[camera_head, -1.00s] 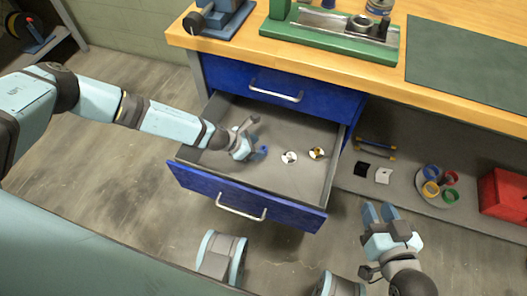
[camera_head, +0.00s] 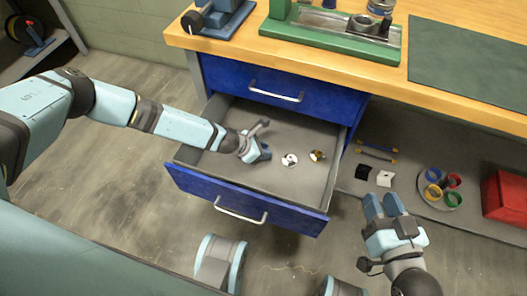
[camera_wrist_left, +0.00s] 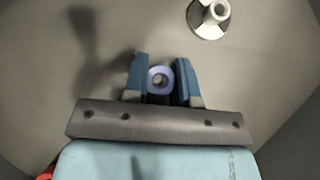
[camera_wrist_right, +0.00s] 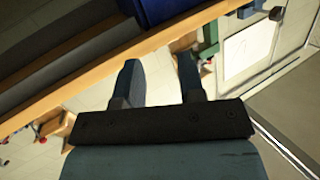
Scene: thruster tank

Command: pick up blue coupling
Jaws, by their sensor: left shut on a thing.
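The blue coupling (camera_wrist_left: 160,78) shows in the left wrist view as a small ring with a pale blue-violet rim and a dark hole. It sits between the two blue fingers of my left gripper (camera_wrist_left: 160,80), which is shut on it. In the head view my left gripper (camera_head: 262,153) is low inside the open drawer, and its fingers largely hide the coupling. My right gripper (camera_head: 384,205) is empty and open, in front of the bench to the right of the drawer. Its parted fingers show in the right wrist view (camera_wrist_right: 158,80).
The open drawer (camera_head: 225,192) also holds a white-and-black disc part (camera_head: 289,160) and a brass-coloured part (camera_head: 318,156), both right of my left gripper. The drawer walls surround it. A round tray (camera_head: 424,188) with coloured rings and a red box (camera_head: 505,197) stand on the lower shelf.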

